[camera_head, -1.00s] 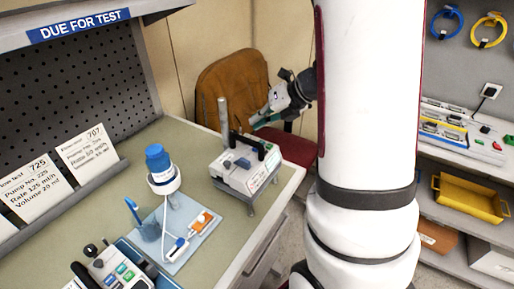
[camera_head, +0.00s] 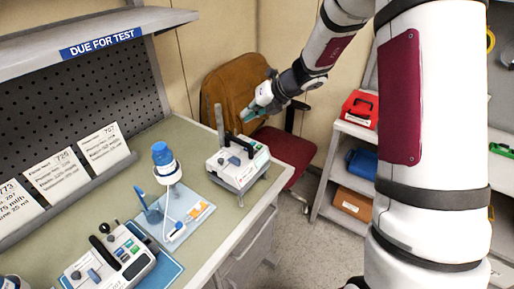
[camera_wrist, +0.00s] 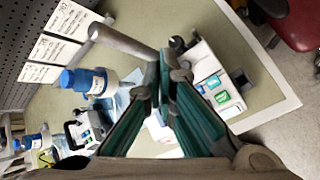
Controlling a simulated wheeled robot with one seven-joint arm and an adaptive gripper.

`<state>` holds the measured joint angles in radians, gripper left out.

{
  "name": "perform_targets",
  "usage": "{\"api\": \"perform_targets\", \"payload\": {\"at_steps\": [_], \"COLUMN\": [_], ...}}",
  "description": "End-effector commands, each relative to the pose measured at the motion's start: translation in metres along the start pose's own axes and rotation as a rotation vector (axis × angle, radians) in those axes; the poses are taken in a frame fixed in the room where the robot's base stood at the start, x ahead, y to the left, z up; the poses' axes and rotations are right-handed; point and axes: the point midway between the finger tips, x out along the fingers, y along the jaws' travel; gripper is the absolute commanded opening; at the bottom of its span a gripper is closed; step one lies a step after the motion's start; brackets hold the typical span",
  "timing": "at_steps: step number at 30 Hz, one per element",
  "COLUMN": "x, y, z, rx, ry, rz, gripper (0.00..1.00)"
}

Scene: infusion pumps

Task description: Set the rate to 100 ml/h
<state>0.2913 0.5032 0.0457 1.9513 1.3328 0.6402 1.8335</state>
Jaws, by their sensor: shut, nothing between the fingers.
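A white infusion pump (camera_head: 232,172) with a dark handle and a grey upright post stands at the far end of the bench. In the wrist view the pump (camera_wrist: 203,62) lies right of my fingers, with green and blue buttons on its face. A second pump (camera_head: 95,268) sits on a blue mat at the near end; it also shows in the wrist view (camera_wrist: 88,128). My gripper (camera_head: 250,115) is above and just behind the far pump, apparently not touching it. In the wrist view its green fingers (camera_wrist: 166,68) are shut and empty. Display readings are too small to read.
Cards numbered 773, 725 and 707 (camera_head: 102,147) lean on a ledge. A blue-capped bottle (camera_head: 163,160) and a light blue tray (camera_head: 203,224) stand between the pumps. A brown chair (camera_head: 232,82) stands behind the bench end. Shelves (camera_head: 335,165) are right.

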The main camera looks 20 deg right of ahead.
Motion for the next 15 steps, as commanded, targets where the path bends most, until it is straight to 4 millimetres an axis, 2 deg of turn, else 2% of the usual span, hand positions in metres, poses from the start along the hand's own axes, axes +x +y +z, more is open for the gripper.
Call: {"api": "perform_targets", "payload": {"at_steps": [8, 15], "x": [0.001, 0.017], "y": [-0.002, -0.012], "z": [-0.001, -0.011], "rx": [0.001, 0.002], "ry": [0.0, 0.002], "rz": [-0.001, -0.001], "gripper": [0.0, 0.0]}}
